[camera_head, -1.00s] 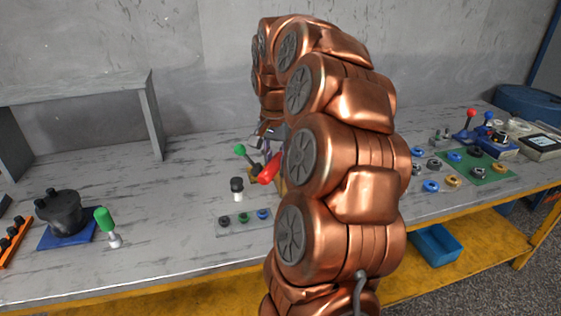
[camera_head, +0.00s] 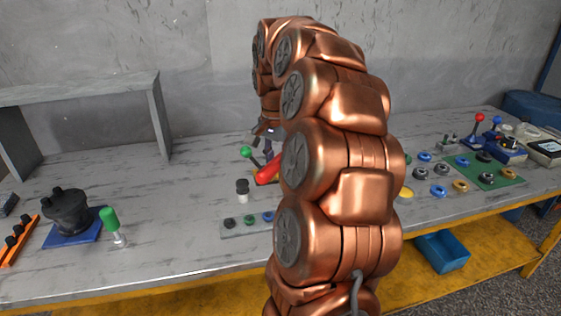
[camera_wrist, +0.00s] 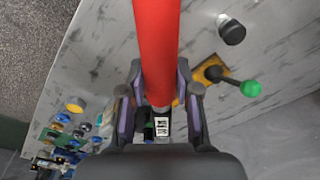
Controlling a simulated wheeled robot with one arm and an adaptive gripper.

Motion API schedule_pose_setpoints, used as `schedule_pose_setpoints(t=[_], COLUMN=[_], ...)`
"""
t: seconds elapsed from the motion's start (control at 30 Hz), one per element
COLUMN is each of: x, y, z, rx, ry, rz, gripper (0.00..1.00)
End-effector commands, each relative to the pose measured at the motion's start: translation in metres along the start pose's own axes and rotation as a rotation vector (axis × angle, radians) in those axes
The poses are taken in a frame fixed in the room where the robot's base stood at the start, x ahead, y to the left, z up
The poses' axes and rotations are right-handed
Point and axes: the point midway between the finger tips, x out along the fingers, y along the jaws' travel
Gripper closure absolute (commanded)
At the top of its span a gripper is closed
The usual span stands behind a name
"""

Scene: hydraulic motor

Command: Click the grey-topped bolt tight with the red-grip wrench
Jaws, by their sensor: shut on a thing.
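The red-grip wrench shows in the wrist view (camera_wrist: 157,45), its red handle running from the top edge down between the fingers of my gripper (camera_wrist: 160,100). My gripper is shut on it. In the head view, part of the red grip (camera_head: 267,174) shows beside my arm, which hides most of the wrench. I cannot tell whether that grey piece is the named bolt. The wrench's working end is not clear.
A green-knobbed lever (camera_head: 246,152) stands close to the red grip. A dark-capped white cylinder (camera_head: 242,191), a green-handled tool (camera_head: 111,222) and a black motor-like part (camera_head: 68,210) stand to the left. A green board (camera_head: 487,172) with several rings lies right. The front left tabletop is clear.

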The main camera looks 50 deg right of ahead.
Motion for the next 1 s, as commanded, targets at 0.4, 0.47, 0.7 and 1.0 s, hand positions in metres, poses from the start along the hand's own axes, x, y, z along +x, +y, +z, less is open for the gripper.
schedule_pose_setpoints(t=[0.4, 0.47, 0.7, 1.0], x=[0.001, 0.001, 0.001, 0.001], y=[-0.012, -0.014, -0.020, -0.028], z=[-0.003, -0.004, -0.005, -0.004], rx=[0.061, 0.071, 0.108, 0.149], ry=[0.009, 0.009, 0.009, 0.009], rz=[0.003, 0.003, 0.005, 0.007], gripper=[1.00, 1.00, 1.00, 1.00])
